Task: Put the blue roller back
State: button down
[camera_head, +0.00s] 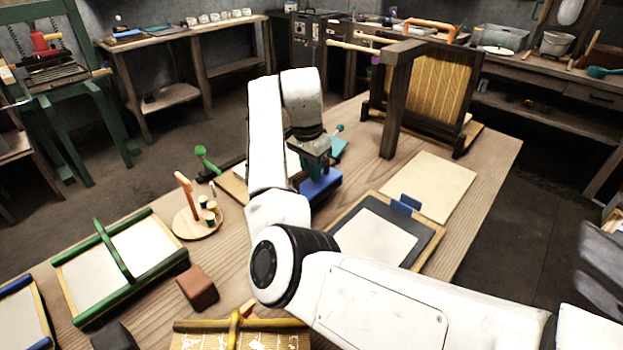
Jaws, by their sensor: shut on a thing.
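The blue roller (320,186) shows as a flat-looking blue piece directly under my gripper (315,168), near the middle of the table. My gripper points down and is shut on it. My arm and the gripper hide most of the roller's upper part, and I cannot tell whether it touches what lies beneath. A pale board (233,185) with a dark edge lies just left of it, partly behind my arm. A green-knobbed handle (206,158) rises beside that board, and a teal piece (337,146) shows just behind the gripper.
A wooden post (393,105) and upright mould (430,88) stand behind. A round stand with an orange peg (186,186) is at left.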

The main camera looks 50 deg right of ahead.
aim_at(311, 185)
jog(key=shift+f, duration=1.3)
jog(key=shift+f, duration=0.25)
jog(key=shift+s+f, duration=0.15)
jog(key=shift+f, duration=0.3)
jog(key=c, duration=1.4)
grip_release()
jog(key=shift+f, duration=0.15)
jog(key=o, duration=0.3)
jog(key=shift+r, duration=0.2)
jog(key=r, duration=0.4)
jog(key=a+r, duration=0.1)
jog(key=r, duration=0.3)
jog(key=r+p, duration=0.1)
jog(key=r, duration=0.4)
jog(key=shift+a+r, duration=0.1)
jog(key=shift+a, duration=0.15)
